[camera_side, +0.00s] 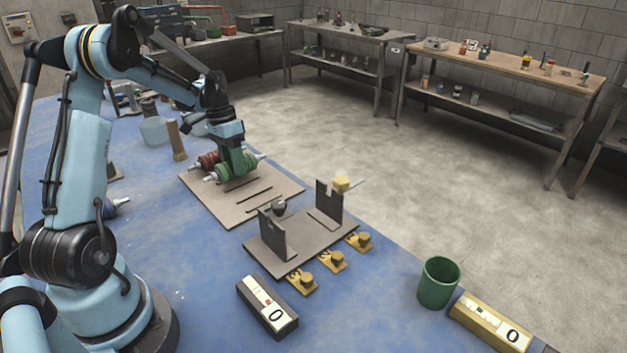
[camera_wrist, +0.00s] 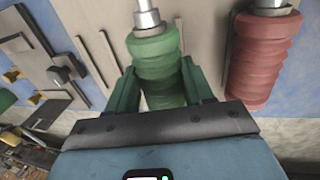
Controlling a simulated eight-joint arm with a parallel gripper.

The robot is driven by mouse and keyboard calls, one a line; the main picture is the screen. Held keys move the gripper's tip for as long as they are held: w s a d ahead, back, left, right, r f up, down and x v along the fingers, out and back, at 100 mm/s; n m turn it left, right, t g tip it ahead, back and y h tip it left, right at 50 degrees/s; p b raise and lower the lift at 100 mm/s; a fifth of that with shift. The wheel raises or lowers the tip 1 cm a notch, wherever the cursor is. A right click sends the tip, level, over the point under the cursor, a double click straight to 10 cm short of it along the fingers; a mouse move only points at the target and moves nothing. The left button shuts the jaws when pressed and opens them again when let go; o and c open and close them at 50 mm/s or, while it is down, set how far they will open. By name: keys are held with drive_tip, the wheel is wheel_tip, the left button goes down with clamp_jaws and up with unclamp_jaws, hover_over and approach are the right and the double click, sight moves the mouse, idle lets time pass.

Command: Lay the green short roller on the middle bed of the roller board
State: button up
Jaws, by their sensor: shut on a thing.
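The green short roller (camera_side: 226,171) has metal shaft ends and lies crosswise at the upper-left part of the roller board (camera_side: 225,209). My gripper (camera_side: 238,163) is above it, pointing down, and is shut on the roller. In the wrist view the green roller (camera_wrist: 155,62) sits between the two green fingers of my gripper (camera_wrist: 159,82). Whether the roller touches the board I cannot tell. A red roller (camera_side: 208,159) lies beside it on the board's left side; it also shows in the wrist view (camera_wrist: 262,60). Dark strips (camera_side: 256,192) on the board to the right are bare.
A grey plate with two upright brackets (camera_side: 272,236) stands right of the board, with yellow numbered knobs (camera_side: 332,260) before it. A dark meter box (camera_side: 267,305), a green cup (camera_side: 438,282) and a yellow box (camera_side: 490,320) stand nearer. A brush (camera_side: 177,141) is behind the board.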

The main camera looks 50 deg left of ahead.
drive_tip(key=shift+f, duration=0.75)
drive_tip(key=shift+f, duration=0.15)
drive_tip(key=o, duration=1.3)
drive_tip(key=shift+c, duration=0.2)
